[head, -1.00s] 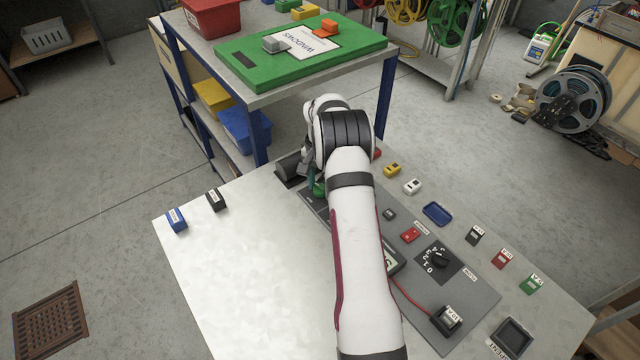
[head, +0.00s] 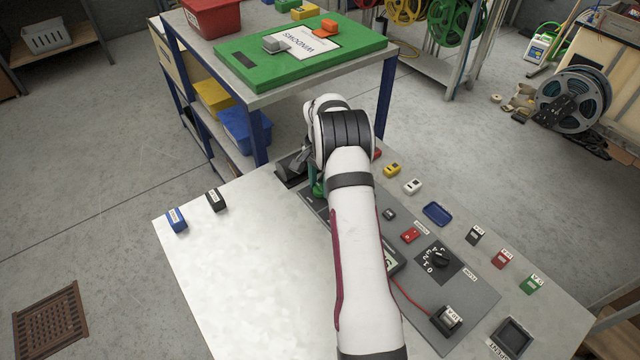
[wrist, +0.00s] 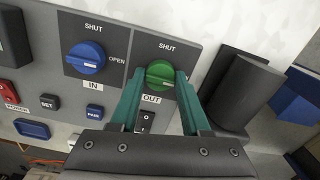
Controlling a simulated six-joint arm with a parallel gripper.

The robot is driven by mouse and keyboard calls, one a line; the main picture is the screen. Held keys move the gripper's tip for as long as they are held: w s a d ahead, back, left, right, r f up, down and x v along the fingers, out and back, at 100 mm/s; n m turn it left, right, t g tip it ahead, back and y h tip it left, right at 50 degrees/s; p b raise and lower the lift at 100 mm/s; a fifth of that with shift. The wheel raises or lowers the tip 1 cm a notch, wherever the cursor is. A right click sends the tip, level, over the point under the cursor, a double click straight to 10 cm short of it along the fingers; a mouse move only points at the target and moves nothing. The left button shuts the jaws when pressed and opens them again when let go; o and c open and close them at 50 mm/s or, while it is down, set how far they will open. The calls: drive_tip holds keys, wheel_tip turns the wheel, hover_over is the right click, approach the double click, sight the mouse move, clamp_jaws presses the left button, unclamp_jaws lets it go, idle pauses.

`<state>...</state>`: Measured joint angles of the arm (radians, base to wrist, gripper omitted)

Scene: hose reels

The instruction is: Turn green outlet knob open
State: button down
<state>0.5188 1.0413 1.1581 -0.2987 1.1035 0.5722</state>
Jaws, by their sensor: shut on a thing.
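The green OUT knob (wrist: 160,74) sits on the grey panel in the wrist view, below a SHUT label. My gripper (wrist: 159,78) is shut on it, one teal finger on each side. The knob's white mark appears to lie roughly sideways, towards the right finger. That finger hides the panel right of the knob, so I see no OPEN label there. In the head view the knob (head: 319,190) shows only as a small green patch beside my wrist, which mostly hides it.
The blue IN knob (wrist: 86,57) is left of the green one, its mark towards OPEN. A black rocker switch (wrist: 146,121) sits below OUT, between my fingers. A dark block (wrist: 243,90) stands close on the right.

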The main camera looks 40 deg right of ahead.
drive_tip(key=shift+c, duration=1.9)
unclamp_jaws()
drive_tip(key=shift+r, duration=0.15)
wheel_tip(320, 180, up, 16)
drive_tip(key=shift+f, duration=0.25)
drive_tip(key=shift+a, duration=0.1)
drive_tip(key=s+a+r+n+y, duration=0.1)
drive_tip(key=s+a+r+n, duration=0.2)
drive_tip(key=s+a+r, duration=0.5)
drive_tip(key=s+a+r+n, duration=0.1)
drive_tip(key=s+a+n, duration=0.35)
drive_tip(key=a, duration=0.85)
drive_tip(key=s+a+f+n, duration=0.1)
drive_tip(key=s+a, duration=0.3)
drive_tip(key=s, duration=0.5)
drive_tip(key=s+a+f+n, duration=0.2)
drive_tip(key=s+a+f, duration=0.2)
drive_tip(key=s, duration=0.6)
drive_tip(key=shift+s+y, duration=0.3)
drive_tip(key=shift+y, duration=0.1)
